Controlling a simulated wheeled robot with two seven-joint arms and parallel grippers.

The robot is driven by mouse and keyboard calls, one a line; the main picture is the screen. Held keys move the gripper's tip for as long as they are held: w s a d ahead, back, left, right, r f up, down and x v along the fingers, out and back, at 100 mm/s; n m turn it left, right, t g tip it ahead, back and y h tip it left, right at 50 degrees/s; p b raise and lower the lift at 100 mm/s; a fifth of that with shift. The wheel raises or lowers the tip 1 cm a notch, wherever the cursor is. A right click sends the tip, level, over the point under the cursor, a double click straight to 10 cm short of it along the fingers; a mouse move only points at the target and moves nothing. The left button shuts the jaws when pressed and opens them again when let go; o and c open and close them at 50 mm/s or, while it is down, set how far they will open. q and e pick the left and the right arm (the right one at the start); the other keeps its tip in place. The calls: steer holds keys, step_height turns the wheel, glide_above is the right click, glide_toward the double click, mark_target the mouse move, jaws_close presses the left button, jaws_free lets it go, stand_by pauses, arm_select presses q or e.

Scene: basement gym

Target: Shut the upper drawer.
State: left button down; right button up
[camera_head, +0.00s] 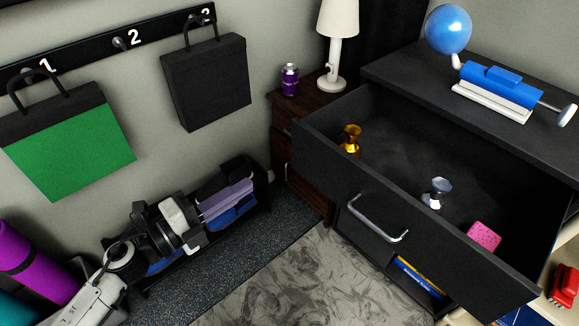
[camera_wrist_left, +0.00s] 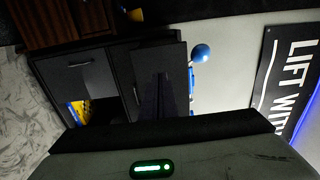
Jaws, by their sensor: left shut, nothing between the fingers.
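The upper drawer (camera_head: 330,172) of the black dresser is pulled far out in the head view. Its silver bar handle (camera_head: 378,218) is on the front face. Inside lie an amber bottle (camera_head: 351,140), a small clear-topped object (camera_head: 437,192) and a pink block (camera_head: 483,236). My left gripper (camera_head: 226,178) is shut and empty, left of the drawer and apart from it, in front of the low rack by the wall. In the left wrist view, its dark fingers (camera_wrist_left: 160,92) point toward the dresser. My right gripper is in neither view.
A dark wood nightstand (camera_head: 277,117) with a lamp (camera_head: 338,45) and purple can (camera_head: 290,79) stands beside the dresser. A blue-and-yellow item (camera_head: 420,277) shows below the drawer. Bags hang on the wall; a purple mat (camera_head: 30,262) stands lower left. Marbled floor (camera_head: 300,280) is clear.

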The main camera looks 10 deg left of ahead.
mark_target(301, 151)
arm_select(q)
steer(key=x, duration=1.3)
steer(key=shift+w+d, duration=0.25)
